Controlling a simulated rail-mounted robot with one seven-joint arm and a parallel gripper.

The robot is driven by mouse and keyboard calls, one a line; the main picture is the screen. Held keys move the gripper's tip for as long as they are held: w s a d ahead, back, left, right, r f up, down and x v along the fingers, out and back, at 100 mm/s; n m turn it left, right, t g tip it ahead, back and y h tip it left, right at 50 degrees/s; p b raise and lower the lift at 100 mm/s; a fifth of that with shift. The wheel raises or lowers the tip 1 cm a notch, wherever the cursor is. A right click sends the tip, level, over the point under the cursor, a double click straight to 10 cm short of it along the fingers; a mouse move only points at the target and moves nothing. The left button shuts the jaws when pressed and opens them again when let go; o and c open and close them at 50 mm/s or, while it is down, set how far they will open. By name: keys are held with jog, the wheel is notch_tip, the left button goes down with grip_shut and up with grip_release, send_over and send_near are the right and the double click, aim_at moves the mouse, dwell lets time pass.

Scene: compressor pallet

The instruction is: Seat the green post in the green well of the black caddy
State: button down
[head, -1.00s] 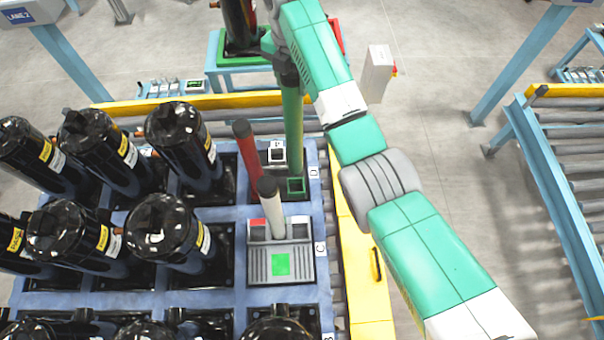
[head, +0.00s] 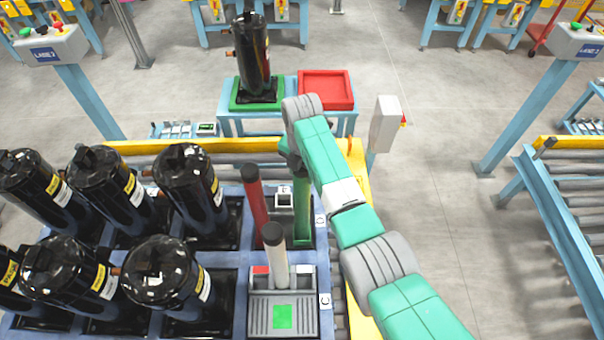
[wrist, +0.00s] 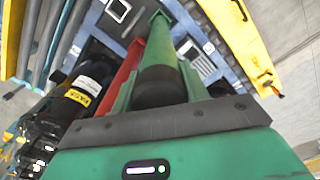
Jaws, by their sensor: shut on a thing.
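The green post (head: 302,208) hangs upright below my gripper (head: 297,165) in the head view. In the wrist view, the post (wrist: 160,55) runs away from between the two fingers of my gripper (wrist: 160,88), which is shut on its top end. Its foot is down at the black caddy (head: 287,230), near the green-rimmed well. The post covers most of that well, and I cannot tell whether the foot is inside or just above it. A white-rimmed well (head: 284,199) shows empty beside the post.
A red post (head: 255,208) stands close left of the green one. A pale post with a dark top (head: 275,255) stands nearer, by a grey device (head: 283,312) with a green square. Black compressors (head: 190,190) fill the left. Green (head: 240,104) and red trays (head: 325,92) stand behind.

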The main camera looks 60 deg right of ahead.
jog(key=shift+f, duration=0.85)
jog(key=shift+f, duration=0.2)
jog(key=c, duration=0.7)
grip_release()
jog(key=shift+c, duration=0.2)
jog(key=shift+r, duration=0.15)
notch_tip(320, 180, up, 12)
jog(key=shift+r, duration=0.1)
